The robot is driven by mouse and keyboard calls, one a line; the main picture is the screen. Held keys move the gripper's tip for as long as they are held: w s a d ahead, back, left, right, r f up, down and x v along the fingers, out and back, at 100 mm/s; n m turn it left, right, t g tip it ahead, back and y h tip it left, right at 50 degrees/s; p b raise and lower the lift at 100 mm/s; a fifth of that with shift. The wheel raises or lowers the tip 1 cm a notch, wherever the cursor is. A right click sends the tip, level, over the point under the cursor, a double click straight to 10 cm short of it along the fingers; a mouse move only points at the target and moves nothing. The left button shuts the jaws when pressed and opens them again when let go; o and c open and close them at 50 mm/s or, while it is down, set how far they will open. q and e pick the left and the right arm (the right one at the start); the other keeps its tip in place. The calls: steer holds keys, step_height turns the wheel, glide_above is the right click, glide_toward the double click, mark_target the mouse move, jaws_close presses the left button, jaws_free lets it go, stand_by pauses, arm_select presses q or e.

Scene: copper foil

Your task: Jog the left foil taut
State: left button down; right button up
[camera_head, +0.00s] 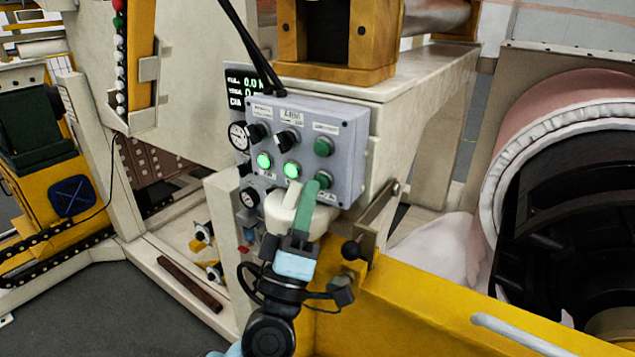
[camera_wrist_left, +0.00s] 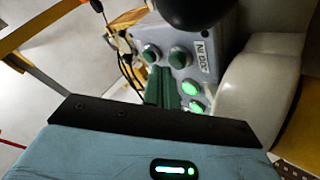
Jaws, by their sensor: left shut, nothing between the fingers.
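The grey control box (camera_head: 345,130) carries black knobs, dark green buttons and two lit green buttons, the left one (camera_head: 264,160) and the middle one (camera_head: 291,170). A dark green button (camera_head: 323,146) sits at upper right and another (camera_head: 323,179) at lower right. My left gripper (camera_head: 312,188) is shut and empty, its green fingers pointing up at the lower-right button. I cannot tell whether the tips touch it. In the left wrist view the shut fingers (camera_wrist_left: 161,86) point towards the dark green buttons (camera_wrist_left: 180,58). The labels are too small to read surely.
A dark readout (camera_head: 243,85) and a round gauge (camera_head: 238,135) are left of the box. A large copper-pink roll (camera_head: 560,105) is at right. Grey floor (camera_head: 90,300) is clear at lower left.

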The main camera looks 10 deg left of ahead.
arm_select(q)
steer(key=shift+w+f, duration=0.1)
steer(key=shift+w, duration=0.15)
arm_select(e)
steer(key=shift+s, duration=0.2)
arm_select(q)
steer(key=shift+w, duration=0.15)
arm_select(e)
steer(key=shift+w, duration=0.15)
stand_by(0.4)
